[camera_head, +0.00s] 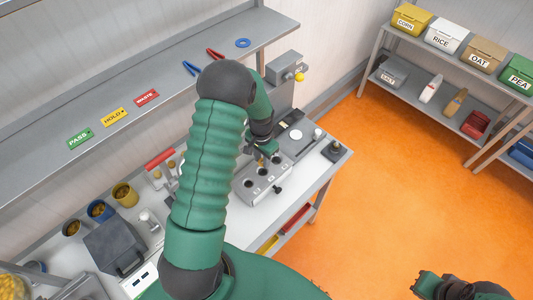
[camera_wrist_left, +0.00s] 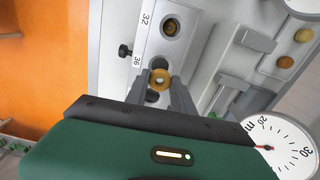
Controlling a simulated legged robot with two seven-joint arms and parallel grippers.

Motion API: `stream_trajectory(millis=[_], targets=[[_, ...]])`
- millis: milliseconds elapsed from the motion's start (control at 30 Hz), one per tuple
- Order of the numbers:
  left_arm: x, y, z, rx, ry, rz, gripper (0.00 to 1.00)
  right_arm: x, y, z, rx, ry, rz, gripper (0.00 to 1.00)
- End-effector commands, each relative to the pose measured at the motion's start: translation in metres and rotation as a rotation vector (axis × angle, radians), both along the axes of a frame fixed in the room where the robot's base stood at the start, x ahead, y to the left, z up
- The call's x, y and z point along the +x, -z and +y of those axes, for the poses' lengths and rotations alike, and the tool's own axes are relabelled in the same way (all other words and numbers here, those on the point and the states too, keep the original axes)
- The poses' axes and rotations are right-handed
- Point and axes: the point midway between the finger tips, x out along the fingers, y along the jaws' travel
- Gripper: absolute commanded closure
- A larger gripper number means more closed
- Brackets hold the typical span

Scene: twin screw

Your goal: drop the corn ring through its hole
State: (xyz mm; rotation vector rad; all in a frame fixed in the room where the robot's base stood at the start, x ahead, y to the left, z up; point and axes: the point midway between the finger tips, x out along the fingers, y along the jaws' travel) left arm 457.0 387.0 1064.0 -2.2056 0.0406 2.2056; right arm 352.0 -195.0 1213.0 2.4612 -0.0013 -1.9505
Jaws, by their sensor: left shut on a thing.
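My left gripper (camera_wrist_left: 160,88) is shut on a small golden-yellow ring, the corn ring (camera_wrist_left: 158,76), seen between its fingertips in the left wrist view. The ring is over or very near the hole marked 36 in a grey gauge block (camera_wrist_left: 143,42); I cannot tell whether it touches the block. A second hole (camera_wrist_left: 170,27), marked 32, lies farther along the block. In the head view the left gripper (camera_head: 264,156) is over the block (camera_head: 254,197), and the ring is too small to make out clearly. My right gripper (camera_head: 428,284) is at the lower right, its jaws unclear.
A dial scale (camera_wrist_left: 281,148) stands at the lower right of the wrist view. A black knob (camera_wrist_left: 125,50) sticks out of the block's side. Cups (camera_head: 124,195) and a dark grey box (camera_head: 115,246) stand on the bench to the left. Orange floor lies to the right.

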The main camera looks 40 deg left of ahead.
Motion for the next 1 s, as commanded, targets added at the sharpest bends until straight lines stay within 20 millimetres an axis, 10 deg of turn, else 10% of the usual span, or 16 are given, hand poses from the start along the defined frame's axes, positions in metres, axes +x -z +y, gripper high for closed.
stream_trajectory(millis=[500, 1000], targets=[[0.001, 0.05, 0.001, -0.001, 0.001, 0.0, 0.9, 0.0, 0.037, 0.0, 0.0, 0.0, 0.0, 1.0], [0.001, 0.052, 0.001, -0.001, 0.001, 0.0, 0.9, 0.0, 0.038, 0.0, 0.0, 0.0, 0.0, 1.0]])
